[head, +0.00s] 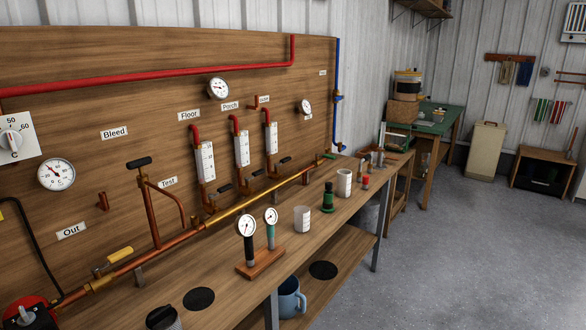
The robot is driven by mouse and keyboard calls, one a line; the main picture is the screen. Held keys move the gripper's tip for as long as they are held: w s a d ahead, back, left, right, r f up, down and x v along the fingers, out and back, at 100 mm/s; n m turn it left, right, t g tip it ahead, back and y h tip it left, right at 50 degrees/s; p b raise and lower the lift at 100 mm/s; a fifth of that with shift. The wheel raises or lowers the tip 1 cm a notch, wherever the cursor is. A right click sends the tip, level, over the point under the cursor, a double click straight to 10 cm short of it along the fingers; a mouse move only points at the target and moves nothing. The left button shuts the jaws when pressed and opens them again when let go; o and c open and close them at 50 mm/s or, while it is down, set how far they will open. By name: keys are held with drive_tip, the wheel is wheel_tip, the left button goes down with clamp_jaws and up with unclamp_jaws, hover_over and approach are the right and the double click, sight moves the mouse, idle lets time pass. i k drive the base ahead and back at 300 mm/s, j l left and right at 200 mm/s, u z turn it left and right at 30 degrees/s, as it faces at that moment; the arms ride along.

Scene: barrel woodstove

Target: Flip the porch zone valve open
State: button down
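The "Porch" label (230,106) is on the wooden panel, right of the "Floor" label (188,115). Below it a red-topped pipe runs down through a white flow meter (242,148), the middle one of three. A small valve with a dark lever (257,173) sits near the foot of this branch, just above the brass manifold pipe (240,207). The lever appears to stick out to the right, across the upright branch, but it is small and I cannot be sure of its exact angle. My gripper is not in view.
Similar dark levers are close on both sides, under the left flow meter (205,161) and right flow meter (271,138). Open grey floor (450,250) lies right.

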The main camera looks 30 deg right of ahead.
sight(259, 171)
drive_tip(key=i+z, duration=0.15)
drive_tip(key=z, duration=0.15)
drive_tip(key=i+z, duration=0.3)
drive_tip(key=i+l, duration=0.7)
drive_tip(key=i+l+z, duration=0.1)
drive_tip(key=i+l, duration=0.55)
drive_tip(key=i, duration=0.1)
